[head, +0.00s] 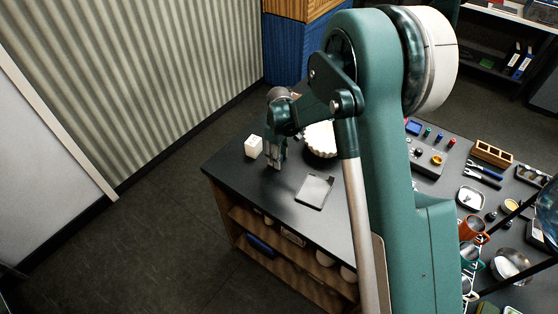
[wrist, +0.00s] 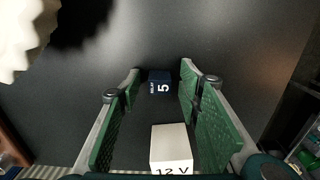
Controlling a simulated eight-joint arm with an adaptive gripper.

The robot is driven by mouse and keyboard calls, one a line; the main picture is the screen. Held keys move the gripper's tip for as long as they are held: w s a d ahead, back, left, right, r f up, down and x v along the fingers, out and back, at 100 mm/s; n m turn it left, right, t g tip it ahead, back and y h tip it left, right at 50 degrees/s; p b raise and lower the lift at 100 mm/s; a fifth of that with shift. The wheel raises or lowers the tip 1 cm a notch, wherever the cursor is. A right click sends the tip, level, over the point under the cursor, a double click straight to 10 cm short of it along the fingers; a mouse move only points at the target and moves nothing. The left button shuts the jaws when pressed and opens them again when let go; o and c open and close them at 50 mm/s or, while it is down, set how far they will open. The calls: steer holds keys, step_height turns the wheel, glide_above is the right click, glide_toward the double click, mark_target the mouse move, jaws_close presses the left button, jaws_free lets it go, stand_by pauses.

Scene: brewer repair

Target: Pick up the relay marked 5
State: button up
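The relay (wrist: 159,83) is a small dark blue block with a white 5 on its face. In the wrist view it sits on the black tabletop between the tips of my gripper's green-padded fingers (wrist: 158,84). The fingers are apart, with a visible gap on the left side of the relay; on the right side the gap is too small to judge. In the head view my gripper (head: 274,163) points down at the counter, and I cannot make out the relay there.
A white block marked 12 V (wrist: 170,146) stands close to the relay; it also shows in the head view (head: 253,146), left of my gripper. A white fluted dish (head: 321,139) is to the right.

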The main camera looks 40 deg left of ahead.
steer(key=c, duration=0.9)
steer(key=shift+r, duration=0.1)
steer(key=shift+r+b, duration=0.55)
steer(key=shift+r, duration=4.4)
